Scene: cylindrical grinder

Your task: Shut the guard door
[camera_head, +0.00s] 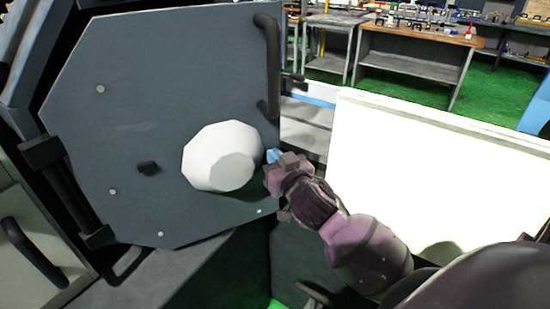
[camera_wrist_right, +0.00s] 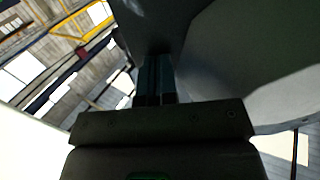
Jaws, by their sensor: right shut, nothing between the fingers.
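The guard door (camera_head: 130,80) is a dark grey panel with cut corners. It fills the left half of the head view, with hinges on its left side and a dark bar handle (camera_head: 270,65) at its upper right edge. A white faceted round part (camera_head: 215,158) sticks out from its face. My right gripper (camera_head: 273,157) is shut and empty, close to the door's right edge and just right of the white part. In the right wrist view its bluish fingertips (camera_wrist_right: 156,75) are together in front of a dark surface; contact cannot be told. My left gripper is not in view.
A large white panel (camera_head: 430,170) stands to the right, beside my right arm. A grey cabinet front with a dark handle (camera_head: 35,253) is at the lower left. Workbenches (camera_head: 415,55) with small items stand at the back on green floor.

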